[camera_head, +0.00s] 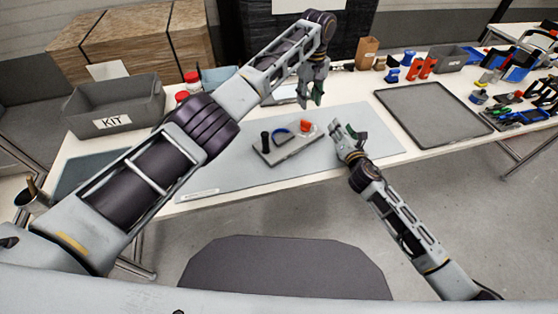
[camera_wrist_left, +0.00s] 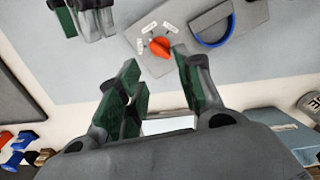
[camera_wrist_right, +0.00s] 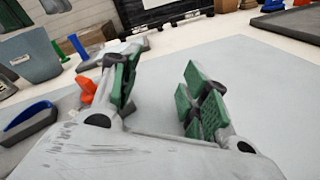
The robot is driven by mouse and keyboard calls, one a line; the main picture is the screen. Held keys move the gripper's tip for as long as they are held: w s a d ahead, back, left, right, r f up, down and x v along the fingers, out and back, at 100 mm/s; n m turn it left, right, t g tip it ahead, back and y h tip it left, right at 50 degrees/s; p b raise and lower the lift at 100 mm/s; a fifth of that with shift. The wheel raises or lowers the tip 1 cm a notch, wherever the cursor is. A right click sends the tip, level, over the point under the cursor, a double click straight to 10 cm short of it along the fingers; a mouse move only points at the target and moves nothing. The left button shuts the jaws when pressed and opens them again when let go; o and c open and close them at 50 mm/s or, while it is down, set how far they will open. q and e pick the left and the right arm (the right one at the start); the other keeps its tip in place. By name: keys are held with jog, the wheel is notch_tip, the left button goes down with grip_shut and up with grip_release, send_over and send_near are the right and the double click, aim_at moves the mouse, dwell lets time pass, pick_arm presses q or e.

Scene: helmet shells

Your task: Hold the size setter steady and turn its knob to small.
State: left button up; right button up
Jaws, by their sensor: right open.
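The size setter is a grey plate (camera_head: 290,150) on the mat, with an orange knob (camera_head: 306,126), a blue arched handle (camera_head: 283,133) and a dark upright post. In the left wrist view the knob (camera_wrist_left: 160,47) has small white labels around it, too small to read. My left gripper (camera_head: 315,97) is open and empty, above and behind the knob, pointing down. My right gripper (camera_head: 345,130) is open and empty, low over the mat just right of the plate. In the right wrist view the knob (camera_wrist_right: 88,90) is partly hidden behind a finger.
A grey KIT bin (camera_head: 115,105) and red-capped jars stand at the left back. A dark-rimmed tray (camera_head: 432,113) lies to the right, with several blue and orange parts behind it. The mat (camera_head: 225,165) is clear around the setter.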

aim_at(266, 136)
jog(key=s+a+n+y, duration=0.1)
jog(key=s+a, duration=0.2)
jog(key=a, duration=0.1)
jog(key=s+a+n+y, duration=0.1)
jog(key=s+a+n, duration=0.1)
jog(key=s+a, duration=0.1)
jog(key=s+a+r+n, duration=0.1)
jog(key=s+a, duration=0.2)
jog(key=a, duration=0.2)
jog(key=shift+a+r+n+y, duration=0.1)
jog(key=shift+a+n+y, duration=0.2)
jog(key=shift+n+y, duration=0.1)
jog(key=s+a+r+n+y, duration=0.1)
jog(key=s+a+r+n, duration=0.3)
jog(key=s+a, duration=0.4)
jog(key=shift+s+a+y, duration=0.25)
jog(key=shift+s+y, duration=0.15)
jog(key=shift+s, duration=0.75)
jog(key=shift+w+f, duration=0.1)
jog(key=shift+w, duration=0.05)
jog(key=shift+x, duration=5.9)
jog(key=shift+a+f, duration=0.1)
jog(key=shift+f, duration=0.05)
